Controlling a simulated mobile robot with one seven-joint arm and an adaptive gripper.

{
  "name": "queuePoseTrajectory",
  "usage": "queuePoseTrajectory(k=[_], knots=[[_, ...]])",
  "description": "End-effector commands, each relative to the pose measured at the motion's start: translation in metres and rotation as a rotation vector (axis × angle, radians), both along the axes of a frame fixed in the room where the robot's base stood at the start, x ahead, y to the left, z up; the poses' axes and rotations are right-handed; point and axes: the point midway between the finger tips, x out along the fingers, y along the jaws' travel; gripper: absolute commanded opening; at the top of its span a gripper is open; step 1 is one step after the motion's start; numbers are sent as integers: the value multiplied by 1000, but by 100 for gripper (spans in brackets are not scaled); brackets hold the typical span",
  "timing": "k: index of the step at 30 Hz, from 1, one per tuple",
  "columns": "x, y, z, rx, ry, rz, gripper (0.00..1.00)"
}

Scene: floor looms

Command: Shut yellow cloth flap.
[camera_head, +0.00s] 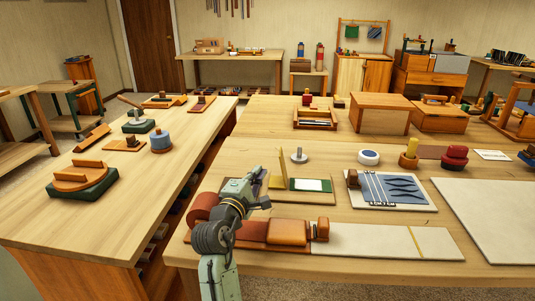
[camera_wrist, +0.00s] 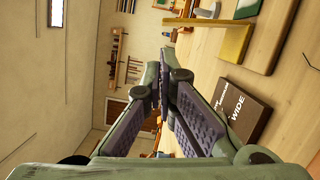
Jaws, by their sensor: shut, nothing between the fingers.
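The yellow cloth flap (camera_head: 256,182) stands upright, open, at the left part of a wooden board (camera_head: 290,199) on the near bench. A green-edged panel with a white face (camera_head: 311,185) lies to its right on the same board. In the wrist view, the picture is turned sideways; a yellow panel (camera_wrist: 236,42), likely the flap, shows at upper right, apart from the fingers. My gripper (camera_wrist: 166,88) is shut and empty.
Red and brown wooden pieces (camera_head: 288,232) lie near the bench's front edge, below my gripper. A dark block marked WIDE (camera_wrist: 238,112) is close beside the fingers in the wrist view. A grey post on a round base (camera_head: 299,156) stands behind the board.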

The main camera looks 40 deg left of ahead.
Motion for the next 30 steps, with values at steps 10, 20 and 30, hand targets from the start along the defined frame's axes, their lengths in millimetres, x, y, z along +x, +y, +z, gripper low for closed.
queuePoseTrajectory(k=[10,20,30], knots=[[66,21,5,1,1,-1,0],[86,27,5,1,-1,0,0],[85,27,5,3,1,0,0]])
